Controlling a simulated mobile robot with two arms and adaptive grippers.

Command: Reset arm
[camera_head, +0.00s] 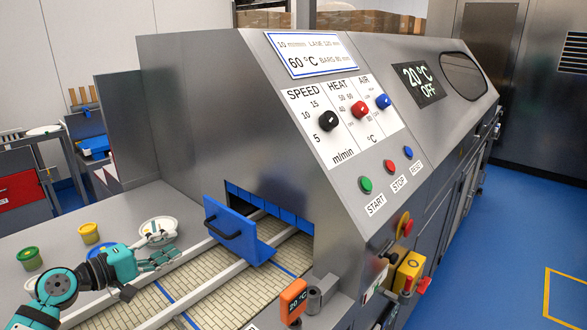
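My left arm comes in from the lower left with teal joints. Its gripper (165,257) is over the near left side of the conveyor, by the guide rail. The fingers are small and seen at an angle, so I cannot tell whether they are open or shut. No tub is clearly seen in them. My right gripper is not in view. A yellow tub (89,233), a green tub (30,258) and a white dish (158,231) stand on the steel top left of the belt.
The grey tunnel machine (200,110) has speed, heat and air knobs and a display (420,84) reading 20 °C OFF. An orange handheld reader (293,300) reading 20 °C is at the belt's right edge. Blue floor (480,260) is clear at right.

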